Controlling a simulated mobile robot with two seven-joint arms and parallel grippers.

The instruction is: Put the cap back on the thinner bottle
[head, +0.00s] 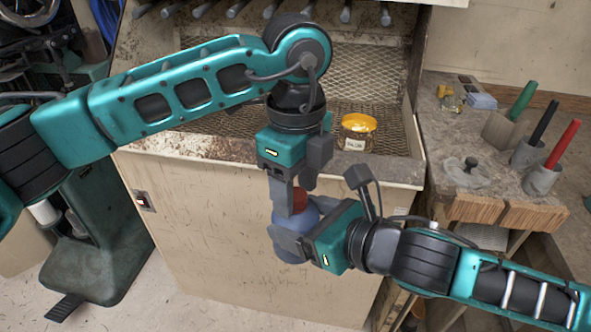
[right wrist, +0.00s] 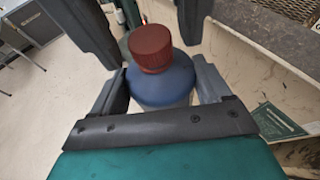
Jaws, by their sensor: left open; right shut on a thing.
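My right gripper (head: 289,246) is shut on the blue bottle (head: 281,217) and holds it upright in front of the booth. The right wrist view shows the bottle's rounded blue shoulder (right wrist: 162,86) between the right fingers. A red cap (right wrist: 150,47) sits at the top of the bottle, looking slightly tilted; it also shows in the head view (head: 300,200). My left gripper (head: 297,193) points down over the bottle from above. Its fingers are open, one on either side of the cap, with gaps visible in the right wrist view. The cap's seating on the neck cannot be judged.
A jar with a yellow top (head: 358,123) stands in the mesh-floored booth (head: 215,145) behind the grippers. The workbench (head: 440,150) at right holds pots with green, black and red-handled tools. Open floor lies below the bottle, left of the booth.

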